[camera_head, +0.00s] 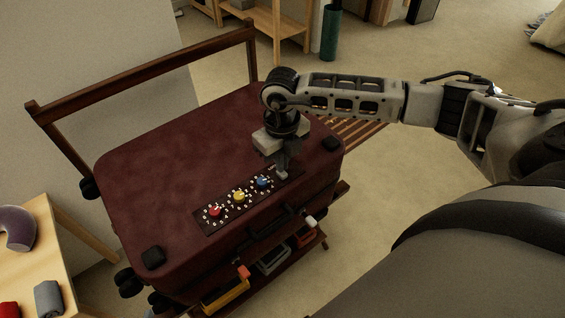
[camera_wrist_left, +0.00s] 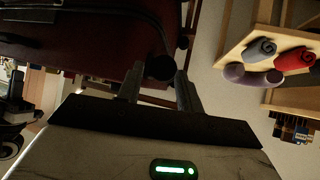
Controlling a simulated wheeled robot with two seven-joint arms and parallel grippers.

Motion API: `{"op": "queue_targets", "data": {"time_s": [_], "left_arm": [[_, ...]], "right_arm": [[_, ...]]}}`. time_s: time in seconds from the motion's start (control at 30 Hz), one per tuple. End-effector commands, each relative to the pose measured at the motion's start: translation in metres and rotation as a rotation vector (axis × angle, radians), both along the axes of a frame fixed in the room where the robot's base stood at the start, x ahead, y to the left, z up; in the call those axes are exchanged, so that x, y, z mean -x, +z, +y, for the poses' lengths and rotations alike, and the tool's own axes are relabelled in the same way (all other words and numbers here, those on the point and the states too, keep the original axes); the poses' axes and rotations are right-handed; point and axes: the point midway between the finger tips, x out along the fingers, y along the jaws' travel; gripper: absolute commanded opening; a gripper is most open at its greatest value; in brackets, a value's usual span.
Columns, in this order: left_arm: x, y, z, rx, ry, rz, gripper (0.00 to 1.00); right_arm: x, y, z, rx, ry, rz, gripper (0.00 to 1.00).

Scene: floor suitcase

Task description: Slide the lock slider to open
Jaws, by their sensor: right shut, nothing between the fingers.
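A dark red suitcase (camera_head: 190,150) lies flat on a wooden rack. Its lock panel (camera_head: 206,224) carries red (camera_head: 215,211), yellow (camera_head: 239,196) and blue (camera_head: 263,182) dials with white numbers. A small grey lock slider (camera_head: 282,174) sits at the panel's right end, beside the blue dial. My right gripper (camera_head: 284,164) points down right at the slider, shut with nothing held. Whether it touches the slider I cannot tell. My left gripper (camera_wrist_left: 158,90) shows only in the left wrist view, open and empty, near the suitcase's dark edge.
The suitcase handle (camera_head: 282,222) is on the front side. The rack (camera_head: 140,74) has a raised back rail. A wooden table (camera_head: 40,258) at left holds a purple neck pillow (camera_head: 16,228) and rolled grey (camera_head: 48,298) and red cloths. Floor at right is clear.

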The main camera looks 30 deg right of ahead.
Motion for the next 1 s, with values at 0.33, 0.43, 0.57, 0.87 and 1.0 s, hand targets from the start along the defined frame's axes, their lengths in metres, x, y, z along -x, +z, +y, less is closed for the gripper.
{"op": "queue_targets", "data": {"time_s": [0.33,0.43,0.57,0.87,1.0], "left_arm": [[0.0021,-0.0013,0.0001,0.000,0.000,0.005,0.36],[0.0035,-0.0021,0.0001,0.000,0.000,0.009,0.36],[0.0048,-0.0030,0.0001,0.000,0.001,0.012,0.36],[0.0047,-0.0059,0.0000,0.000,0.001,0.011,0.36],[0.0043,-0.0075,0.0000,0.000,0.001,0.010,0.36]], "right_arm": [[0.0000,0.0000,0.0000,0.000,0.000,0.000,0.00],[0.0000,0.0000,0.0000,0.000,0.000,0.000,0.00],[0.0000,-0.0001,0.0000,0.000,0.000,0.000,0.00],[0.0000,-0.0039,0.0000,0.000,0.000,0.000,0.00],[0.0000,-0.0061,0.0001,0.000,0.000,0.000,0.00]]}}
